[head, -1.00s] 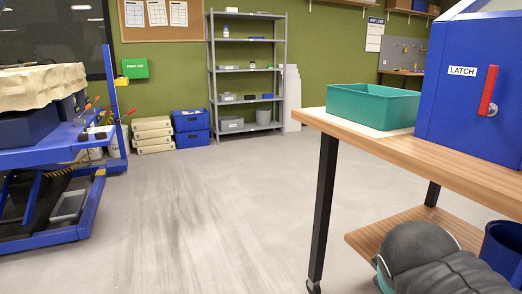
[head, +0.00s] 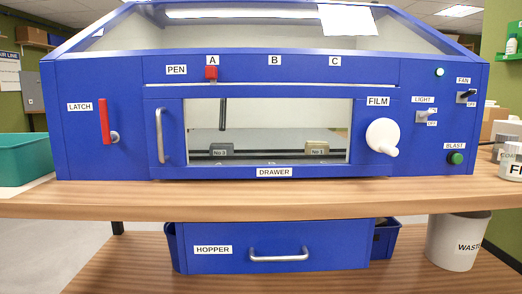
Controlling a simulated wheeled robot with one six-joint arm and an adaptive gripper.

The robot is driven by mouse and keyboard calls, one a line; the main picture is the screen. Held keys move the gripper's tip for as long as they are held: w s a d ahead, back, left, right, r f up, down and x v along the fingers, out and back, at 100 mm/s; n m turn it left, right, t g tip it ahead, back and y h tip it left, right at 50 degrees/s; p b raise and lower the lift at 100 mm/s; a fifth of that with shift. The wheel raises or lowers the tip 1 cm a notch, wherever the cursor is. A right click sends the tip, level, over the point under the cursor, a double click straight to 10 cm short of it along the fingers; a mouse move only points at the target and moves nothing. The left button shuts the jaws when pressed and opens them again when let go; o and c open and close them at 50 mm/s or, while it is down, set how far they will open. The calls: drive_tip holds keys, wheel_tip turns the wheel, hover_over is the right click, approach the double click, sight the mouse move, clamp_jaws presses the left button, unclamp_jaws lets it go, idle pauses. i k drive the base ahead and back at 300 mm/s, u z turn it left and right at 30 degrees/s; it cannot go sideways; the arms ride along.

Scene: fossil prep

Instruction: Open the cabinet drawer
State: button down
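The blue cabinet (head: 100,160) stands on a wooden bench and faces me in the head view. A white DRAWER label (head: 274,172) sits on its lower front edge, below a wide window. The front there looks flush, and I see no drawer pulled out. A vertical silver handle (head: 161,135) is at the window's left. A red latch lever (head: 104,121) stands upright at the far left, beside a LATCH label. Through the window, small blocks labelled No 3 (head: 221,148) and No 1 (head: 317,147) show. My gripper is not in view.
The front of the wooden bench top (head: 270,200) is clear. Below it, a blue hopper (head: 210,262) has a horizontal silver handle (head: 279,256). A teal tray (head: 25,158) is at left; a white waste bin (head: 455,240) is at lower right. A white film knob (head: 382,137) sticks out.

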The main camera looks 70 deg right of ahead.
sight(171, 156)
drive_tip(key=z, duration=1.6)
drive_tip(key=k, duration=0.25)
drive_tip(key=z, duration=0.5)
drive_tip(key=i, duration=0.5)
drive_tip(key=z, duration=0.25)
drive_tip(key=k, duration=0.8)
drive_tip(key=u, duration=0.3)
